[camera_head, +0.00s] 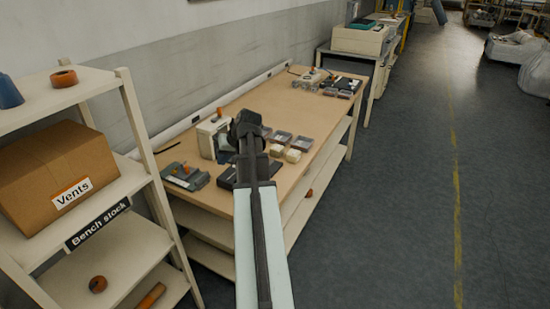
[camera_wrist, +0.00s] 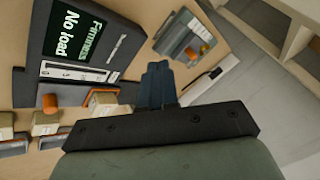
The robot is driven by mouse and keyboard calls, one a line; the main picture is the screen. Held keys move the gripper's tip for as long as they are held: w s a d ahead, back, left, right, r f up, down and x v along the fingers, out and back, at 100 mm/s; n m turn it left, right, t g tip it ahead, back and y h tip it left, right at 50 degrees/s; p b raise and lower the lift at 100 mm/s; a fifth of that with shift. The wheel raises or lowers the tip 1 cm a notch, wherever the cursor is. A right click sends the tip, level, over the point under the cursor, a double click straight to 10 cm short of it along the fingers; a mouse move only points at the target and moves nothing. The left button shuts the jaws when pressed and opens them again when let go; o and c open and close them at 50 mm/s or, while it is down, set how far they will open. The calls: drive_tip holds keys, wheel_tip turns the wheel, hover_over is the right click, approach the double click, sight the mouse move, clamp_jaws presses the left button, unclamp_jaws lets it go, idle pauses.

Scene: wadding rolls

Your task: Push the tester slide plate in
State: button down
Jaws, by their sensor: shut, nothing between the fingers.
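In the head view the tester (camera_head: 207,138) stands on the bench, with part of the dark plate (camera_head: 227,178) left of my arm. My gripper (camera_wrist: 158,68) is shut and empty, to the right of the tester in the wrist view. In the head view my arm hides its fingertips.
Cream blocks (camera_wrist: 103,102) lie near the plate, and clear trays (camera_head: 282,137) stand on the bench. A grey-green device (camera_head: 185,176) sits at the bench's near left. A shelf with a carton (camera_head: 55,175) stands at the left. Mid-bench (camera_head: 318,120) is bare.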

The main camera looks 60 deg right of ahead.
drive_tip(key=s+d+f+m+h, duration=0.1)
drive_tip(key=s+d+m+h, duration=0.15)
drive_tip(key=s+d, duration=1.75)
approach(272, 162)
drive_tip(key=shift+m+y, duration=0.25)
drive_tip(key=shift+m, duration=0.1)
drive_tip(key=d+f, duration=0.2)
drive_tip(key=f, duration=0.1)
drive_tip(key=shift+s+f, duration=0.2)
drive_tip(key=shift+f, duration=0.05)
drive_tip(key=w, duration=0.1)
drive_tip(key=w+a, duration=0.1)
drive_tip(key=shift+w+a+f, duration=0.1)
drive_tip(key=shift+w+f, duration=0.05)
drive_tip(key=shift+w, duration=0.2)
drive_tip(key=shift+w+a, duration=0.3)
drive_tip(key=shift+w, duration=0.25)
drive_tip(key=w, duration=1.4)
drive_tip(key=shift+w, duration=0.5)
drive_tip(key=shift+d, duration=0.1)
